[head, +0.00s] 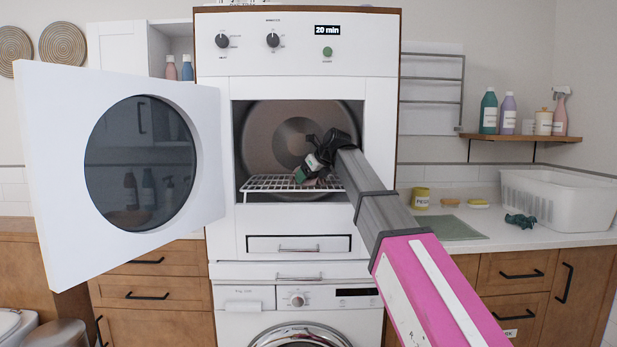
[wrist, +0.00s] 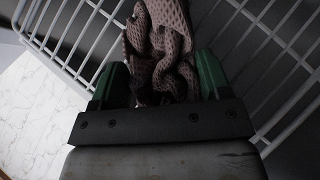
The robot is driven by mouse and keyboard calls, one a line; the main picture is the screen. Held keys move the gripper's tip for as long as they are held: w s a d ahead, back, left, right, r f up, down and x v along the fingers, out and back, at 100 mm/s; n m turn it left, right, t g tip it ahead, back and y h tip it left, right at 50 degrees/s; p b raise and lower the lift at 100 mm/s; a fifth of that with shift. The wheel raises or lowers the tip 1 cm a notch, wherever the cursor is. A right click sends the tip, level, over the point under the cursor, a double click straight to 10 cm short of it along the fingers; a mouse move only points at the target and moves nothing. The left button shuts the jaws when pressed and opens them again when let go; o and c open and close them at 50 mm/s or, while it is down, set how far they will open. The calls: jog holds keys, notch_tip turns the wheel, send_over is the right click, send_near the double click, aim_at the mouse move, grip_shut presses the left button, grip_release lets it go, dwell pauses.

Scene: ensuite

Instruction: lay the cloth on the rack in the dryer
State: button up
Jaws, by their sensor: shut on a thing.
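The dryer (head: 300,42) stands in the middle with its door (head: 50,150) swung open to the left. A white wire rack (head: 268,184) lies across the drum opening, and it also shows in the wrist view (wrist: 70,42). My gripper (head: 310,172) reaches into the opening, just over the rack. In the wrist view its green fingers (wrist: 158,88) are shut on a bunched, mauve-pink mesh cloth (wrist: 165,40). The cloth extends beyond the fingertips over the rack bars. In the head view the cloth is mostly hidden by the gripper. I cannot tell how much of it touches the bars.
The open door and the sides of the dryer opening bound the space around my arm. At right, the counter holds a white basket (head: 560,200), a dark green crumpled cloth (head: 520,220), a yellow jar (head: 420,198) and a green mat (head: 450,228). A shelf with bottles (head: 488,112) hangs above.

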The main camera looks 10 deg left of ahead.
jog(key=o, duration=0.9)
jog(key=shift+f, duration=0.1)
jog(key=shift+v, duration=3.85)
